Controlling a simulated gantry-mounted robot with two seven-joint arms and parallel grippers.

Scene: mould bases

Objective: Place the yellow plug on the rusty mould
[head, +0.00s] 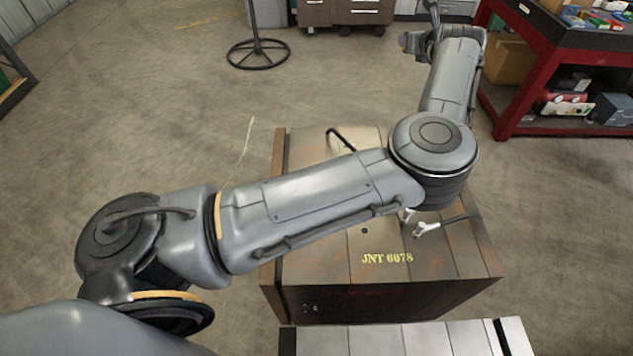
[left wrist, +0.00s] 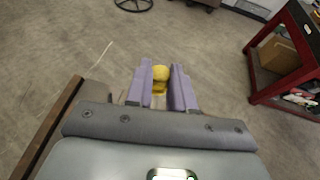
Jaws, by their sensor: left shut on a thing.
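The yellow plug (left wrist: 160,73) shows in the left wrist view between the two purple fingers of my left gripper (left wrist: 162,84), which is shut on it. Bare floor lies beyond the plug there. The rusty mould (head: 385,285) is a large brown block marked JNT 6078 in the head view. My left arm crosses over it and hides part of its top. The arm's far end reaches past the mould's back edge, and the gripper's fingers are not clear there. My right gripper is in neither view.
A paler grey mould (head: 430,340) stands in front of the rusty one. A dark hose (head: 342,145) and pale fittings (head: 427,228) stick up from the rusty mould. A red shelf (head: 510,85) stands at the right, a round-based stand (head: 258,53) behind.

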